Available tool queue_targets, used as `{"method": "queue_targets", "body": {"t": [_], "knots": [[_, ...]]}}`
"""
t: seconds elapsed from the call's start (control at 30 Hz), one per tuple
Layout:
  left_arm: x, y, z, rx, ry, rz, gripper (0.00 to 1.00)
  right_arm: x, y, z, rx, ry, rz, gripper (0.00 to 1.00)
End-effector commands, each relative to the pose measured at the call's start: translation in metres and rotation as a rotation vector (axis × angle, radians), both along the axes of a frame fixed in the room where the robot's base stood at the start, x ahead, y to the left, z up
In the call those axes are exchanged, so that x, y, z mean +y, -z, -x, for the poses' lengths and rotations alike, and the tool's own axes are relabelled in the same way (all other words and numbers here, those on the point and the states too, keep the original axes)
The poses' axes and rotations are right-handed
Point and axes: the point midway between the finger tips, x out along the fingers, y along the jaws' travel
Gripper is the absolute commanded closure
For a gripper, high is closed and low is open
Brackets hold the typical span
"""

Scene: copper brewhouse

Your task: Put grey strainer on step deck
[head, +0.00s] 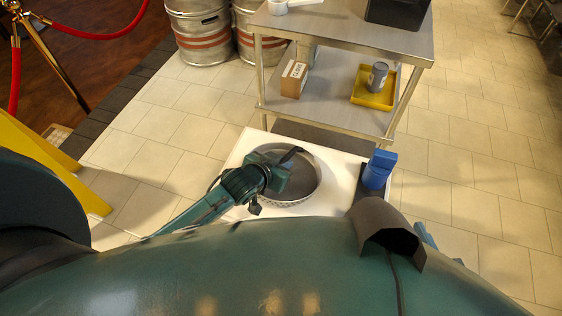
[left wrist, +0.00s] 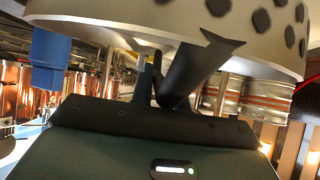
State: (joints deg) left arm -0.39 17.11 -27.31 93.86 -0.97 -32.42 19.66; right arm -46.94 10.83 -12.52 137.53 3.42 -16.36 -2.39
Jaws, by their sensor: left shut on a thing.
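The grey strainer (head: 311,184) is a round, shallow bowl with a perforated side. It shows in the middle of the head view, and its wall with dark holes fills the top of the left wrist view (left wrist: 255,22). My left gripper (head: 291,162) is shut on the strainer at its left part, with the arm covering some of the bowl. A white flat top (head: 238,157), which looks like the step deck, lies beneath the strainer. I cannot tell whether the strainer touches it.
A blue object (head: 379,168) stands at the white top's right edge. Behind is a steel table (head: 350,28); its lower shelf holds a cardboard box (head: 293,79) and a yellow tray (head: 372,98) with a grey can. Kegs (head: 198,35) stand behind left. Tiled floor at right is clear.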

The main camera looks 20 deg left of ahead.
Motion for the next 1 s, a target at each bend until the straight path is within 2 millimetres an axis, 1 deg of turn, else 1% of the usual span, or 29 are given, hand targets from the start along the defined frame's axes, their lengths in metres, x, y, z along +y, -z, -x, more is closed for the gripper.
{"method": "queue_targets", "body": {"t": [0.27,0.3,0.6,0.87,0.97,1.0], "knots": [[0.0,0.0,0.0,-0.003,0.0,0.001,1.0,0.0,0.001,0.0,0.001,-0.002,0.003,0.64],[0.0,0.0,0.0,-0.003,0.0,0.001,0.82,0.0,0.001,0.0,0.001,-0.002,0.003,0.64],[0.0,0.0,0.0,-0.002,0.0,0.001,0.58,0.0,0.001,0.0,0.001,-0.002,0.002,0.64],[0.001,0.0,0.002,0.001,0.0,0.0,0.58,0.001,0.0,0.0,0.001,-0.002,0.001,0.64],[0.003,-0.006,0.008,0.0,0.0,0.0,0.58,0.0,-0.005,-0.001,-0.001,0.0,-0.005,0.64],[0.004,-0.01,0.013,0.002,0.0,-0.001,0.58,0.0,-0.008,-0.001,-0.003,0.002,-0.009,0.64]]}}
